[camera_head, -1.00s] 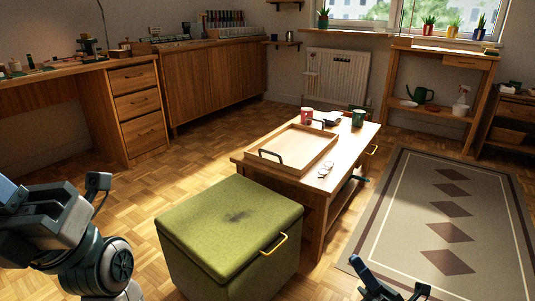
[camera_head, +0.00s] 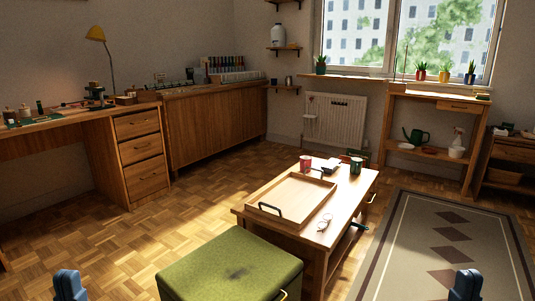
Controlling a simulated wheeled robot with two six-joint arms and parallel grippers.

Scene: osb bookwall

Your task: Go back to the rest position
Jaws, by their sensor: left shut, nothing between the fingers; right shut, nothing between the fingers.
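My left gripper (camera_head: 68,285) shows only as a blue tip at the bottom left edge of the head view, over the parquet floor. My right gripper (camera_head: 466,284) shows as a similar blue tip at the bottom right, over the patterned rug. Both are shut and empty, and they stand at about the same height. The rest of both arms is hidden below the picture.
A green storage ottoman (camera_head: 230,268) stands in front between the grippers. Behind it is a wooden coffee table (camera_head: 341,207) with a tray (camera_head: 297,195), mugs and glasses. A rug (camera_head: 398,243) lies at right. A desk (camera_head: 75,125) stands at left, with open floor before it.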

